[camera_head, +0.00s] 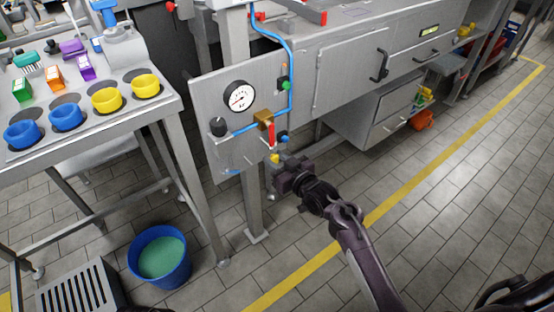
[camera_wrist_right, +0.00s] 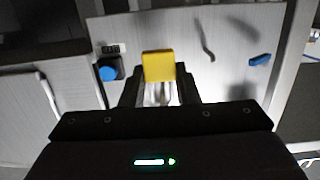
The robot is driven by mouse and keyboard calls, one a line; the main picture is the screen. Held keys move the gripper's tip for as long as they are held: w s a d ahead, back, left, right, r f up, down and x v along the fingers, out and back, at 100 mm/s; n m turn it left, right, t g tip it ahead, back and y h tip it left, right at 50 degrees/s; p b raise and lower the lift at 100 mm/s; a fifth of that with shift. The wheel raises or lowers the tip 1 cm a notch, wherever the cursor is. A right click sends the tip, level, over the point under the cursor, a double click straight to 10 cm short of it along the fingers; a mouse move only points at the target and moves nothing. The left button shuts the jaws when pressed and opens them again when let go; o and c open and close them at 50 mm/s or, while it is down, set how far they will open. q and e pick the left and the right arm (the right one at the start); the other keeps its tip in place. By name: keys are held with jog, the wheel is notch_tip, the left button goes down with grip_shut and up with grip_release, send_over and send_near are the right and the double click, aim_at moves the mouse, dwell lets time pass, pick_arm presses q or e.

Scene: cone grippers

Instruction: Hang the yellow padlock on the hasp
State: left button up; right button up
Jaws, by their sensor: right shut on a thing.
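The yellow padlock (camera_wrist_right: 158,66) is between the fingers of my right gripper (camera_wrist_right: 158,92) in the right wrist view, its yellow body at the fingertips. My right gripper (camera_head: 280,172) is shut on it in front of the lower part of the grey panel (camera_head: 210,100). In the head view only a small bit of the padlock (camera_head: 275,158) shows beside the gripper. I cannot make out the hasp clearly in either view. I cannot tell whether the padlock touches the panel. My left gripper is not in view.
The panel carries a gauge (camera_head: 240,97), a brass valve (camera_head: 264,117) with a red lever, and blue pipes. A steel table (camera_head: 165,112) with blue and yellow cups stands left. A blue bucket (camera_head: 135,256) is on the floor. The floor at right is open.

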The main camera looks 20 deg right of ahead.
dwell(0.3)
jog(key=o, duration=1.1)
jog(key=shift+o, duration=0.2)
jog(key=shift+s, duration=0.1)
